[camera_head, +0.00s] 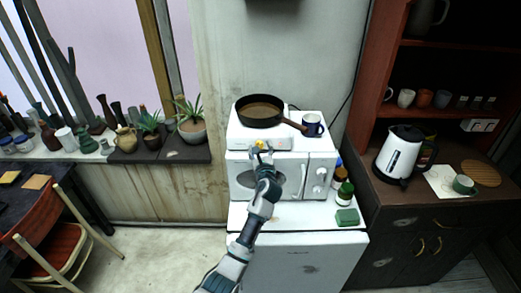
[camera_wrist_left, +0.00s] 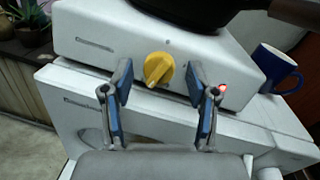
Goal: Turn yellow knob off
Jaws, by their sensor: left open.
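The yellow knob (camera_wrist_left: 158,68) is on the front face of a white hot plate (camera_wrist_left: 105,38), and its grip bar is tilted in the left wrist view. A small red light (camera_wrist_left: 222,88) shows on the hot plate's front, to the right of the knob. My left gripper (camera_wrist_left: 160,85) is open, with its blue-padded fingers on either side of the knob and a gap on both sides. In the head view my left gripper (camera_head: 262,150) is in front of the knob and partly covers it. My right gripper is not in view.
A dark frying pan (camera_head: 260,110) sits on the hot plate, its handle pointing right. A blue mug (camera_head: 313,125) stands to the right. The hot plate rests on a white microwave (camera_head: 313,160). Bottles and a green sponge (camera_head: 347,217) are on the right.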

